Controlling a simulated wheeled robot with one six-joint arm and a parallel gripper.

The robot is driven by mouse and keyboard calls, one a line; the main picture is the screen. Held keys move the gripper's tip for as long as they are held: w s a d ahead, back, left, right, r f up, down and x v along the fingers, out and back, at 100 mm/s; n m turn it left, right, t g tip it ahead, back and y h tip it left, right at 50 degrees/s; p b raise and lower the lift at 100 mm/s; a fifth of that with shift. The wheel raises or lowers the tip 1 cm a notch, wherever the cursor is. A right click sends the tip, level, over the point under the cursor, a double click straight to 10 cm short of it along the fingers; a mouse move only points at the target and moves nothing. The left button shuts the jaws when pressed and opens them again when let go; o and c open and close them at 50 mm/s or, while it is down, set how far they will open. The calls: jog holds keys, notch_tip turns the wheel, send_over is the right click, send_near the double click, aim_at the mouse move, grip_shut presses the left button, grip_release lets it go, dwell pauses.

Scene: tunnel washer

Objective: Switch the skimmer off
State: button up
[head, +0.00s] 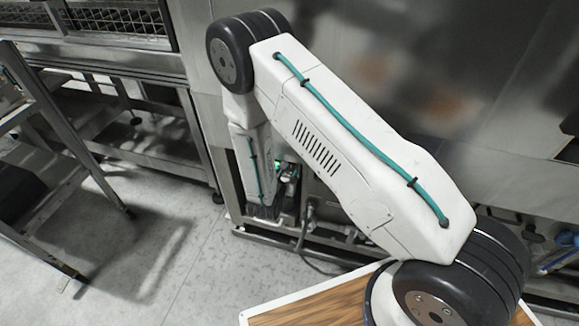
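My white arm with its teal cable crosses the head view, and its forearm hangs down in front of the machine's lower left part. The forearm ends at a dark joint low by the machine's base. I cannot make out my gripper's fingers; they are hidden behind or beyond the forearm. A small green glow (279,163) shows just right of the forearm, among small metal parts in the machine's open lower bay. I cannot tell whether this belongs to the skimmer. No skimmer switch can be clearly picked out.
The large steel washer (440,60) fills the back and right. A dark hose (304,235) runs down from its lower bay. A metal rack (60,150) stands at left, near a steel bench (120,62). Grey floor (175,255) is clear between.

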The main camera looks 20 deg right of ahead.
aim_at(291, 166)
jog(key=shift+x, duration=2.15)
jog(key=c, duration=1)
jog(key=shift+s+a+f+t+h, duration=0.1)
jog(key=shift+s+f+t+h, duration=0.2)
jog(key=shift+t+h, duration=0.35)
jog(key=shift+s+a+f+t+h, duration=0.15)
jog(key=shift+t+h, duration=0.35)
jog(key=shift+t, duration=0.25)
jog(key=shift+w+d+f+t+h, duration=0.15)
jog(key=shift+t+h, duration=0.3)
jog(key=shift+t, duration=0.25)
jog(key=shift+s+a, duration=0.1)
jog(key=o, duration=1)
jog(key=shift+a, duration=0.1)
